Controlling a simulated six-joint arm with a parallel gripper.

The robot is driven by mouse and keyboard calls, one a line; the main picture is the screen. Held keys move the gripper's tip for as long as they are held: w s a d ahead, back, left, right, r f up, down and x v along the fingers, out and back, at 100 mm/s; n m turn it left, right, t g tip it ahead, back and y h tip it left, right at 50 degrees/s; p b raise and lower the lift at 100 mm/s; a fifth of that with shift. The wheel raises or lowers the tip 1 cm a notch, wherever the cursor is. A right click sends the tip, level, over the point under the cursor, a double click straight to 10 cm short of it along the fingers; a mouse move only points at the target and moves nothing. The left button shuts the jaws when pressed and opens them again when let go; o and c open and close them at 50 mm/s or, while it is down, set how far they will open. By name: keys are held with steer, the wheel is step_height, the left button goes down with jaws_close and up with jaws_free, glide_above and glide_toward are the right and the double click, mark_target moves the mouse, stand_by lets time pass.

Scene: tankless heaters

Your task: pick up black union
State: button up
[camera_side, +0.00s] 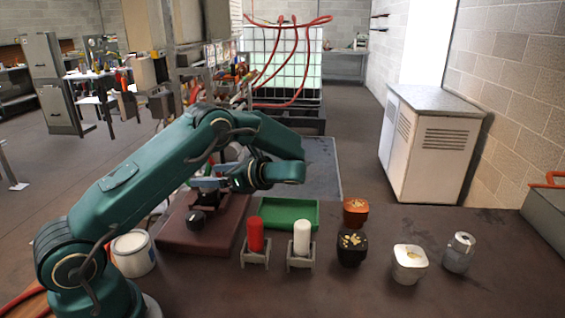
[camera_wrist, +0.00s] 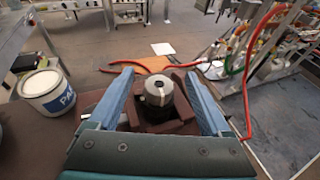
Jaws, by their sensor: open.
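A short black cylindrical piece with a grey top (camera_wrist: 158,95), which looks like the black union, stands upright in a dark red holder (camera_wrist: 184,117) in the wrist view. In the side view a black round piece (camera_side: 197,219) sits on the dark red base (camera_side: 180,238); it appears to be the same one. My gripper (camera_wrist: 160,75) is open, with one blue finger on each side of the piece and visible gaps between. In the side view my gripper (camera_side: 207,183) is above the base. The piece's lower part is hidden in the wrist view.
A white paint can (camera_side: 133,253) stands left of the base. To the right are a red cylinder (camera_side: 256,234) and white cylinder (camera_side: 301,238) in grey holders, a green tray (camera_side: 278,228), a black pot (camera_side: 351,248), an orange pot (camera_side: 356,211), a white pot (camera_side: 410,263) and a metal cylinder (camera_side: 459,252).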

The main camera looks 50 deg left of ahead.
step_height(320, 180, down, 2)
steer(key=shift+a+f, duration=0.1)
steer(key=shift+f, duration=0.05)
steer(key=shift+x, duration=2.45)
jaws_close()
